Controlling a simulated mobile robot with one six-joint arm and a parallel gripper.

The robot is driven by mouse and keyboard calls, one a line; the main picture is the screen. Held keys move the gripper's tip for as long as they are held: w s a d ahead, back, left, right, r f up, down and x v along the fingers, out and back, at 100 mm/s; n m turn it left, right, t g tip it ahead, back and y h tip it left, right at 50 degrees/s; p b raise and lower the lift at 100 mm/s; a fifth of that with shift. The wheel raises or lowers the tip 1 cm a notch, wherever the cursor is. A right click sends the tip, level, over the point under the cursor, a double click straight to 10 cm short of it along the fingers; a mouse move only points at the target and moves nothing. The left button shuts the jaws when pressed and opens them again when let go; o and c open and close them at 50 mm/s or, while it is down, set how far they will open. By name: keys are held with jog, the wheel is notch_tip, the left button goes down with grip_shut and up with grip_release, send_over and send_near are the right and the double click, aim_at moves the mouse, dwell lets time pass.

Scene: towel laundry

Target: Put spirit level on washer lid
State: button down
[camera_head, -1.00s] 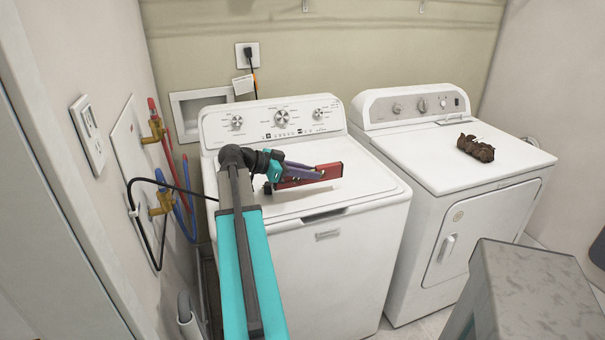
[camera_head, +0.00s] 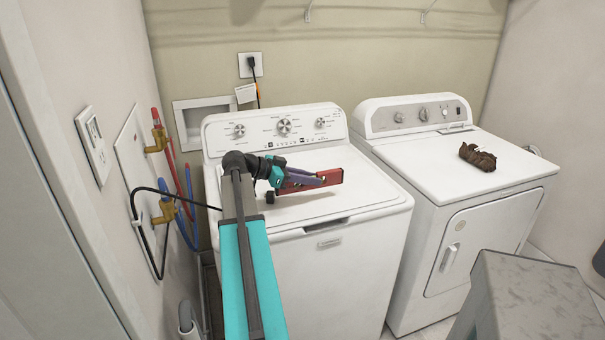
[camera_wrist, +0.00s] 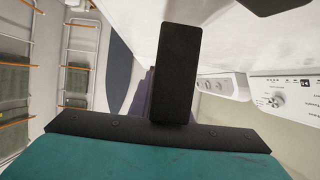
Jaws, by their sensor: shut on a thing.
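The red spirit level (camera_head: 332,177) is over the lid (camera_head: 365,190) of the left machine, the top-loading washer. In the head view its right end sits a little higher than its left, and I cannot tell whether it touches the lid. My gripper (camera_head: 304,181) is shut on the level, with purple fingers across its near side hiding part of it. In the wrist view a black bar (camera_wrist: 178,75) stands in front of a purple finger (camera_wrist: 142,103), and I cannot make out the level there.
The washer's control panel (camera_head: 265,130) rises behind the lid. A white dryer (camera_head: 420,160) stands to the right with a brown crumpled bundle (camera_head: 477,157) on top. A grey speckled block (camera_head: 535,290) is at front right. Hoses and valves (camera_head: 160,150) line the left wall.

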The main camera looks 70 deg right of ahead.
jog(key=w+d+p, duration=0.1)
jog(key=w+d, duration=0.1)
jog(key=d, duration=0.2)
jog(key=w+d+p, duration=0.1)
jog(key=w+d, duration=0.1)
jog(key=d, duration=0.2)
jog(key=w+d+f+p, duration=0.1)
jog(key=w+d, duration=0.1)
jog(key=d, duration=0.2)
jog(key=shift+w+f, duration=0.1)
jog(key=shift+w, duration=0.2)
jog(key=shift+f+p, duration=0.1)
jog(key=shift+p, duration=0.2)
jog(key=shift+f+p, duration=0.65)
jog(key=shift+f, duration=1.05)
jog(key=shift+f, duration=0.15)
jog(key=c, duration=1.6)
grip_release()
jog(key=shift+c, duration=0.2)
jog(key=shift+r, duration=0.2)
jog(key=b+v, duration=0.3)
jog(key=v, duration=0.9)
jog(key=shift+s+b, duration=0.1)
jog(key=shift+b, duration=0.25)
